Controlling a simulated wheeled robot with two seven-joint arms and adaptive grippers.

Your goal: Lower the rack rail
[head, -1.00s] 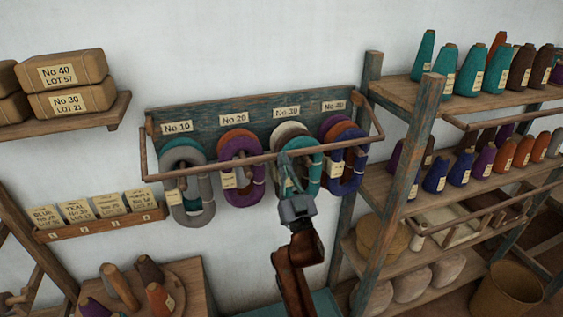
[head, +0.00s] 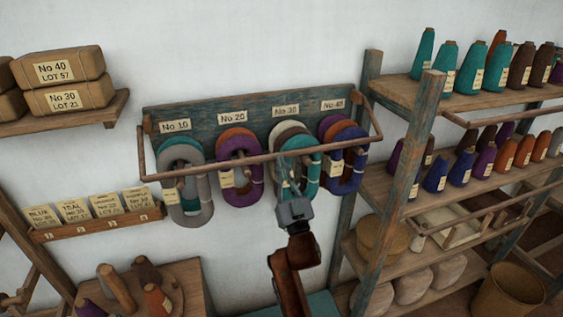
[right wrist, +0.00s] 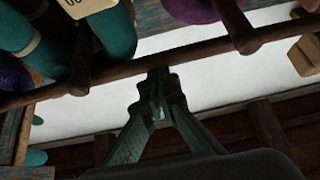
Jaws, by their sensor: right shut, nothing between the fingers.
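The rack rail (head: 268,157) is a brown wooden bar across the front of the wall rack (head: 205,122), with side arms at both ends. It stands raised in front of hanging grey, purple, teal and blue yarn hanks. My right gripper (head: 287,178) is at the rail below the No 30 label, in front of the teal hank (head: 312,172). In the right wrist view, its fingers (right wrist: 159,95) are together with nothing between them, tips just under the rail (right wrist: 195,58). Whether they touch it I cannot tell. My left gripper is not in view.
A shelf unit (head: 372,110) with yarn cones stands close on the right. A shelf (head: 110,110) with wrapped parcels and a card rack (head: 95,226) are on the left. A small table (head: 185,285) with cones is below left. Bare wall lies under the rack.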

